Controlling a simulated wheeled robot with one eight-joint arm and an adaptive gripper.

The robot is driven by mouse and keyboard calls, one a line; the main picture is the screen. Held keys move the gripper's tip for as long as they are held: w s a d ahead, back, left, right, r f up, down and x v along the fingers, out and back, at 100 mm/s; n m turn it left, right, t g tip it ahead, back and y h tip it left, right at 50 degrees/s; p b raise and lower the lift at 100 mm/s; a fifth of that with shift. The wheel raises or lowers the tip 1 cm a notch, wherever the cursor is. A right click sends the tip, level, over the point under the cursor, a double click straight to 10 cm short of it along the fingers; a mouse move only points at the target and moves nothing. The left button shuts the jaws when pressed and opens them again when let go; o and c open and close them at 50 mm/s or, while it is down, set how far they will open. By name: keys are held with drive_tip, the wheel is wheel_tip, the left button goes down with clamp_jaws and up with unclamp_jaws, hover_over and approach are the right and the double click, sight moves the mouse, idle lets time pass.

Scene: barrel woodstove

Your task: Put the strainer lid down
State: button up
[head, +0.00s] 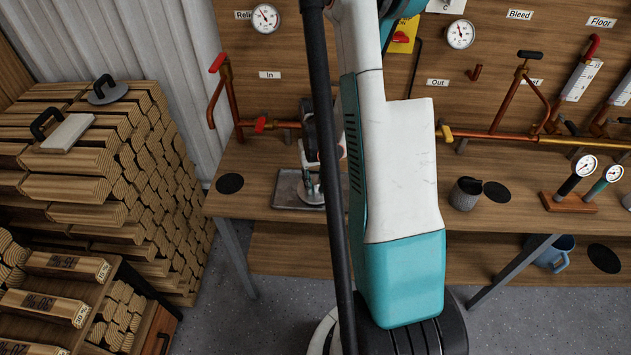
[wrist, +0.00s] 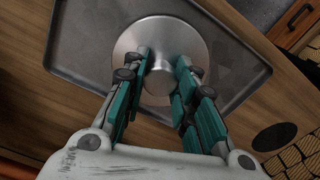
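A round, shiny metal lid (wrist: 128,46) shows in the wrist view over the grey tray (wrist: 82,56), with a smaller round part at its middle. I take it to be the strainer lid. My gripper (wrist: 163,60) reaches down over it, with its two teal fingers on either side of that middle part. I cannot tell whether the fingers press on it, or whether the lid touches the tray. In the head view my gripper (head: 311,183) is small and low over the tray (head: 285,190), partly hidden by my arm.
A black disc (head: 230,183) lies on the bench left of the tray. A dark grey mug (head: 465,193) and gauges on a wooden stand (head: 568,203) are to the right. Copper pipes with valves (head: 265,124) run behind the tray. Stacked firewood (head: 150,150) stands at the left.

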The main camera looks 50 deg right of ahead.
sight(315, 181)
drive_tip(key=o, duration=0.3)
drive_tip(key=shift+o, duration=0.2)
wheel_tip(315, 181, up, 12)
drive_tip(key=p, duration=0.4)
drive_tip(key=shift+p, duration=0.35)
drive_tip(key=shift+r, duration=0.15)
